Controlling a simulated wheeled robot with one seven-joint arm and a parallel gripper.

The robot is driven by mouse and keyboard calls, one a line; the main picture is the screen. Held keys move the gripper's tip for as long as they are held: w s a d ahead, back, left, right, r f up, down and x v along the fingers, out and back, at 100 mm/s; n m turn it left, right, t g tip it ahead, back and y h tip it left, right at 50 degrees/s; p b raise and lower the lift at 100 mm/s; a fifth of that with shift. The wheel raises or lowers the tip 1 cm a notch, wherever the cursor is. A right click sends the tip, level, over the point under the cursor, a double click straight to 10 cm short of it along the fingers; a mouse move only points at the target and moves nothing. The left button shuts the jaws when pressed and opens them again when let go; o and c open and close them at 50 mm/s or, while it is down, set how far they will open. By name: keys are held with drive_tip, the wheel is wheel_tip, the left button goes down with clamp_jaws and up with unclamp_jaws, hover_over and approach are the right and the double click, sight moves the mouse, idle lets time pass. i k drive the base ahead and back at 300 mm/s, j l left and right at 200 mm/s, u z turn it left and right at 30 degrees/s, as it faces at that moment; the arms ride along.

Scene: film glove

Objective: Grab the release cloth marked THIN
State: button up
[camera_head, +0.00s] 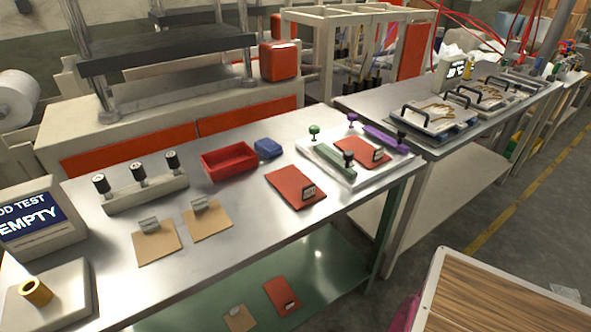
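Two tan cloth sheets lie flat on the metal table: the left tan sheet (157,250) and the right tan sheet (208,223), each with a small upright label tag. A red-orange sheet (288,188) with a tag lies to their right. Another red sheet (354,152) lies on a white tray farther right. On the lower green shelf are a red sheet (281,292) and a tan sheet (240,318), each with a tag. The tag lettering is too small to read, so I cannot tell which is marked THIN. My gripper is not in view.
The table (120,290) also holds a red bin (228,162), a blue item (268,149), a block with three black-topped posts (145,190) and a display reading EMPTY (38,222). The white tray (333,178) carries knobbed tools. A wood-topped surface (510,300) is at lower right.

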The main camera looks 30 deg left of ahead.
sight(205, 220)
drive_tip(key=u, duration=2.4)
